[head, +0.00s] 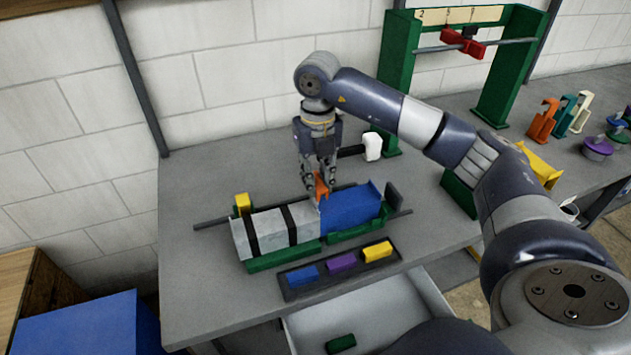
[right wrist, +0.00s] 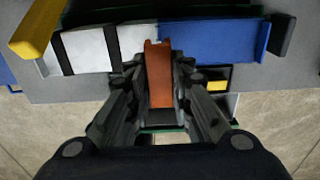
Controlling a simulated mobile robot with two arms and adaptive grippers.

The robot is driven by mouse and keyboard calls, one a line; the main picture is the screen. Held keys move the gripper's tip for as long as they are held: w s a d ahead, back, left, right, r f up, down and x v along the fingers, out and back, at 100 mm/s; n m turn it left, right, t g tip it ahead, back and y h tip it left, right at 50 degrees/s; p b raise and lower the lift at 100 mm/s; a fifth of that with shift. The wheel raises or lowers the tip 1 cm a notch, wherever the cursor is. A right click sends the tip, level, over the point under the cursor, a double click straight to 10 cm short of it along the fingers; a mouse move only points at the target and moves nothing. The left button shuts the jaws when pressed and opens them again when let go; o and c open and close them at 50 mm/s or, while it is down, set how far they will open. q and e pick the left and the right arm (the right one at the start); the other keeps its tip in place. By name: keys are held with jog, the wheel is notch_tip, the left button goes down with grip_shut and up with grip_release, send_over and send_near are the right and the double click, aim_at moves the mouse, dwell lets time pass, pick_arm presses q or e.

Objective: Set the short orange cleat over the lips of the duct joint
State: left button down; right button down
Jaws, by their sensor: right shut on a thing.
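The orange cleat (head: 321,187) is held in my right gripper (head: 320,188), just above the duct joint. In the right wrist view the cleat (right wrist: 159,75) lies between the fingers (right wrist: 160,95), its far end over the line between the white duct and the blue duct. The white duct section (head: 270,230) with black straps is at left and the blue duct section (head: 350,207) at right, both on a green cradle (head: 285,257). Whether the cleat touches the lips cannot be told, as the fingers and cleat hide the joint. My left gripper is not in view.
A dark tray (head: 313,286) with blue, purple and yellow blocks lies in front of the duct. An open drawer (head: 400,305) holds a green block (head: 340,343). A green frame (head: 510,80) with a red clamp stands behind at right. A yellow block (head: 242,204) is at the duct's left end.

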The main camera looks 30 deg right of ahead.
aim_at(315, 200)
jog(key=shift+w+f, duration=0.1)
jog(key=shift+w, duration=0.35)
notch_tip(315, 200, down, 3)
jog(key=shift+s+r+p, duration=0.1)
jog(key=shift+p, duration=0.95)
jog(key=shift+d+f, duration=0.1)
jog(key=shift+f, duration=0.2)
jog(key=shift+f, duration=0.1)
jog(key=shift+f+b, duration=0.55)
jog(key=shift+b, duration=0.05)
jog(key=c, duration=1.4)
grip_release()
jog(key=shift+c, duration=0.2)
jog(key=shift+r, duration=0.1)
